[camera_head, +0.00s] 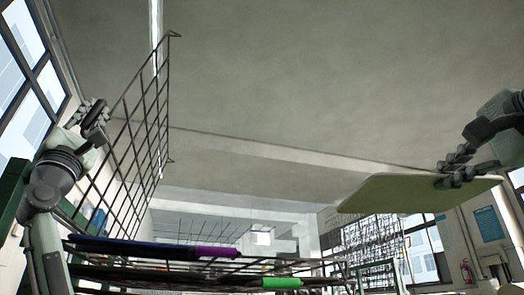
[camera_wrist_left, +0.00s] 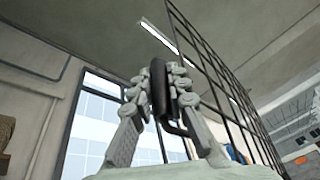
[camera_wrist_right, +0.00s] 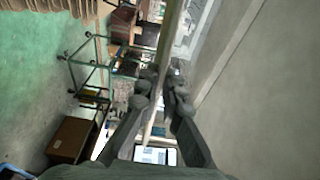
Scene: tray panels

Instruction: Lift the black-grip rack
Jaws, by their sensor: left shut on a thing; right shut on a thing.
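The black-grip rack (camera_head: 130,125), a dark wire grid, stands on edge, steeply tilted, at the left of the head view. My left gripper (camera_head: 95,115) is shut on its black grip (camera_wrist_left: 158,88), and the grid also shows to the right of the fingers in the left wrist view (camera_wrist_left: 222,75). My right gripper (camera_head: 457,168) is shut on the edge of a flat pale green panel (camera_head: 400,194) at the right. In the right wrist view the panel (camera_wrist_right: 168,45) is seen edge-on between the fingers.
Lower in the head view are a bar with a purple grip (camera_head: 217,251) and one with a green grip (camera_head: 282,283). A green post (camera_head: 12,195) stands at the left edge. A wheeled frame (camera_wrist_right: 88,62) stands on the floor in the right wrist view. Space between my grippers looks open.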

